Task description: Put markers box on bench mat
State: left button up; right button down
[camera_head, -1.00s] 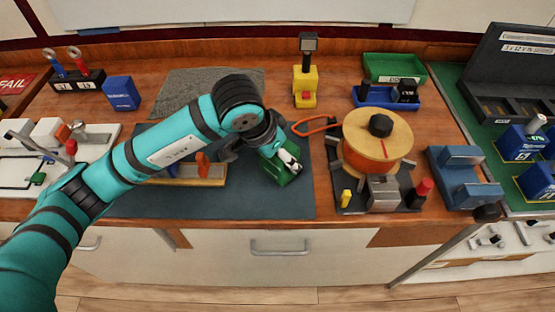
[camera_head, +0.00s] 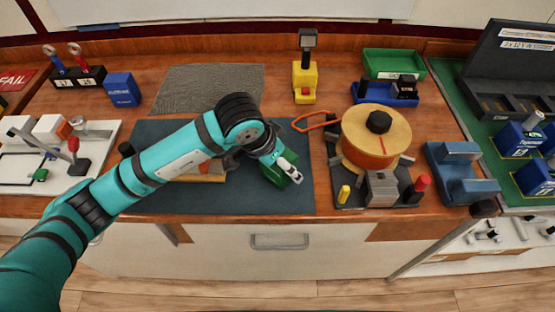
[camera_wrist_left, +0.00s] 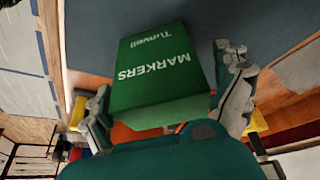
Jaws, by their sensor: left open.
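The green markers box (camera_head: 268,176) is at the right part of the dark blue-grey bench mat (camera_head: 240,203), partly hidden by my left gripper (camera_head: 282,172). In the left wrist view the box (camera_wrist_left: 160,75), printed MARKERS, lies between the two spread fingers. The left gripper (camera_wrist_left: 165,88) is open around it, with a visible gap at the right finger. Part of the mat (camera_wrist_left: 140,25) shows behind the box. I cannot tell whether the box's underside fully touches the mat. My right gripper is not in view.
A wooden block (camera_head: 205,172) is partly hidden under my left arm. A grey textured mat (camera_head: 205,88) lies behind. The mat's front area is clear.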

pick_arm(q)
jog(key=shift+r+p, duration=0.2)
jog(key=shift+p, duration=0.1)
jog(key=b+v, duration=0.2)
jog(key=v, duration=0.9)
jog(key=shift+s+a+r, duration=0.15)
jog(key=shift+s+r, duration=0.05)
jog(key=shift+r, duration=0.15)
